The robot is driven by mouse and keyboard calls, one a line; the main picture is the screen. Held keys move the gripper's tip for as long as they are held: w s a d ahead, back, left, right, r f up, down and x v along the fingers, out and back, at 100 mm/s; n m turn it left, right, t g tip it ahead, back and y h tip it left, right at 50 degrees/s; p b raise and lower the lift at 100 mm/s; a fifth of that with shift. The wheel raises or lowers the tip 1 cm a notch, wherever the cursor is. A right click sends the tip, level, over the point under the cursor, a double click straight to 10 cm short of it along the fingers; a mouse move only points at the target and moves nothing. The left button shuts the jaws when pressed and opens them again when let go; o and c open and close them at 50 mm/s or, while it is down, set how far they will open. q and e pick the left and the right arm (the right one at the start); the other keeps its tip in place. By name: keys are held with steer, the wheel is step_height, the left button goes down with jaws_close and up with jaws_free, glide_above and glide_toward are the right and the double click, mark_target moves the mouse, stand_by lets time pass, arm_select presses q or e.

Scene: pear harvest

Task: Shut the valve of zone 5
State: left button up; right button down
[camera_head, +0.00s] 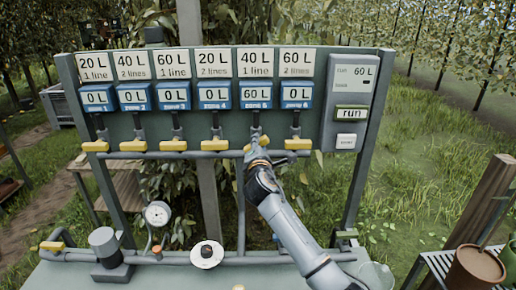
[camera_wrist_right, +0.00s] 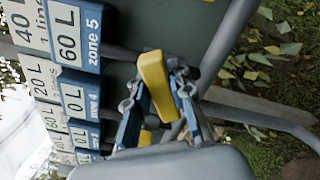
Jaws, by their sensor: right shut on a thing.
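The zone 5 valve handle (camera_wrist_right: 153,75) is a yellow lever under the fifth label column. In the head view my right gripper (camera_head: 257,147) covers most of it. In the wrist view, the handle sits between the two fingers of my right gripper (camera_wrist_right: 160,100), which is shut on it. The handle looks slightly tilted; its exact angle against the pipe is hard to tell. The zone 5 display (camera_head: 255,96) reads 60 L; it also shows in the wrist view (camera_wrist_right: 75,35). My left gripper is not in view.
Other yellow handles, such as zone 6's (camera_head: 298,144) and zone 4's (camera_head: 215,145), sit close on both sides along the grey pipe (camera_head: 130,155). Their displays read 0 L. A control box (camera_head: 351,90) with a run button is at the right. A gauge (camera_head: 157,214) stands lower left.

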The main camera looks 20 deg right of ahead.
steer(key=m+b, duration=0.1)
steer(key=m, duration=0.2)
steer(key=shift+f+m+b, duration=0.25)
steer(key=shift+m+b, duration=0.05)
steer(key=shift+b, duration=0.1)
steer(key=shift+m+b, duration=0.7)
steer(key=shift+m, duration=0.7)
steer(key=c, duration=1.2)
jaws_free()
steer(key=shift+o, duration=0.2)
steer(key=v, duration=1.2)
